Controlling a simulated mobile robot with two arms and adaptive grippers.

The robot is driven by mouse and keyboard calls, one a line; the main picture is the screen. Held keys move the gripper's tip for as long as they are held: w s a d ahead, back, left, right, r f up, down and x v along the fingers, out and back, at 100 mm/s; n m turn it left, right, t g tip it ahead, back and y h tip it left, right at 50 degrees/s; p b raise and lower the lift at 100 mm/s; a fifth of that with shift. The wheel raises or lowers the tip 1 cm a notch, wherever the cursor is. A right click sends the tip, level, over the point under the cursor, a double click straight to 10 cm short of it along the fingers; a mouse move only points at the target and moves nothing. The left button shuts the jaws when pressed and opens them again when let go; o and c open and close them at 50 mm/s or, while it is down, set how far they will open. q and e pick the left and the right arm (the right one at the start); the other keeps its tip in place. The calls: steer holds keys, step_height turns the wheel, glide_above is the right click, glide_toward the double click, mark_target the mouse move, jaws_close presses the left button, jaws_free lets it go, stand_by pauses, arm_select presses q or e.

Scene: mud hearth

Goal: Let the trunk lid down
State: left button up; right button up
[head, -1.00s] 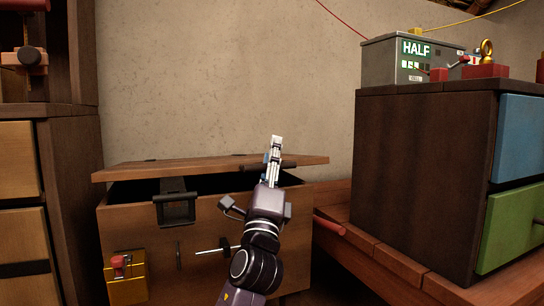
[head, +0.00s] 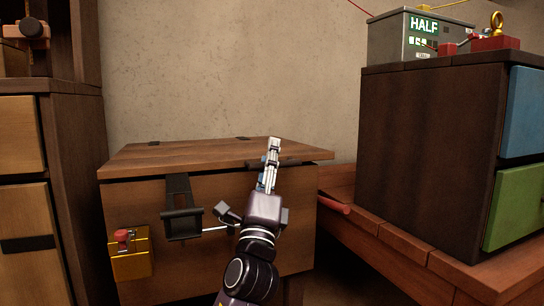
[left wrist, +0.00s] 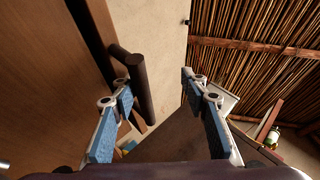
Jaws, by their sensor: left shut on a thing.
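The wooden trunk (head: 200,260) stands against the wall, below and ahead of me. A dark bar handle (head: 290,162) sits at the lid's front edge and also shows in the left wrist view (left wrist: 138,85). My left gripper (head: 273,148) is at this handle and shut on it, though the fingers look well apart in the left wrist view. A black hasp (head: 180,205) hangs from the lid down the trunk's front. My right gripper is out of view.
A gold lock box with a red knob (head: 130,262) is on the trunk's front. A wooden cabinet (head: 60,185) stands close on the left. On the right, a dark chest (head: 425,165) with blue and green drawers carries a grey box reading HALF (head: 415,38).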

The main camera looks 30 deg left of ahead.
arm_select(q)
steer(key=b+v, duration=0.1)
steer(key=v, duration=0.2)
steer(key=shift+a, duration=0.2)
